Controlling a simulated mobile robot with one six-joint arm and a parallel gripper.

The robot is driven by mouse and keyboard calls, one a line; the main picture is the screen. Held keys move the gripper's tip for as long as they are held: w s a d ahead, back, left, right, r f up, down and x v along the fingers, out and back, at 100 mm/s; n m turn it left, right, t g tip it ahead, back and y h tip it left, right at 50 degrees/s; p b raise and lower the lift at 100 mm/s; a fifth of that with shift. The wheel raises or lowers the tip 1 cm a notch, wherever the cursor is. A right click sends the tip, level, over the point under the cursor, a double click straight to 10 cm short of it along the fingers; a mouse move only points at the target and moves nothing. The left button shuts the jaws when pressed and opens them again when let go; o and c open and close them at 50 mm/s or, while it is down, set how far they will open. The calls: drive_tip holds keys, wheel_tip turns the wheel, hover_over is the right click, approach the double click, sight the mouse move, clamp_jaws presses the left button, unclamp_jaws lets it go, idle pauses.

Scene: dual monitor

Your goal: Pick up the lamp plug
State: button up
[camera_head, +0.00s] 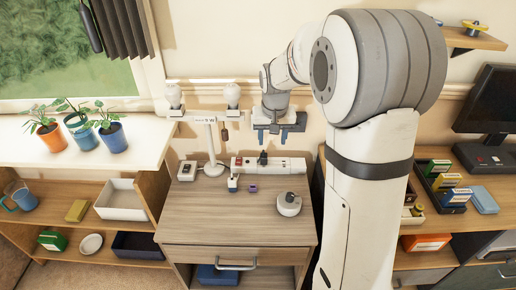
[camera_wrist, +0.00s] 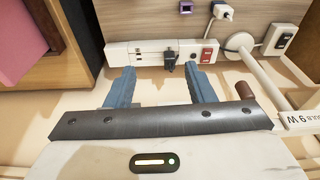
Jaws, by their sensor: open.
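My gripper (camera_head: 268,136) is open and empty above the back of the wooden desk. In the wrist view its two blue fingers (camera_wrist: 163,76) point toward the white power strip (camera_wrist: 150,52), with a black plug (camera_wrist: 168,62) in the strip between and beyond the fingertips. The black plug also shows in the head view (camera_head: 263,158). A white plug (camera_head: 232,183) sits on the desk in front of the strip and shows in the wrist view (camera_wrist: 222,12). The white two-bulb lamp (camera_head: 211,145) stands left of my gripper. I cannot tell which plug belongs to the lamp.
A white socket box (camera_head: 187,171) is at the desk's left, a small purple piece (camera_head: 252,188) near the white plug, and a round white device (camera_head: 289,205) at the right. The lamp's arm is close beside my gripper. The desk's (camera_head: 220,225) front is mostly clear.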

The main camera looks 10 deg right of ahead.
drive_tip(key=b, duration=0.2)
hover_over(264, 155)
drive_tip(key=s, duration=0.2)
wheel_tip(264, 155, down, 10)
drive_tip(key=shift+m, duration=0.3)
drive_tip(key=f, duration=0.2)
drive_tip(key=w+f, duration=0.1)
drive_tip(key=f, duration=0.2)
drive_tip(key=w+f, duration=0.1)
drive_tip(key=f, duration=0.1)
drive_tip(key=shift+f, duration=0.15)
drive_tip(key=shift+s, duration=0.1)
clamp_jaws()
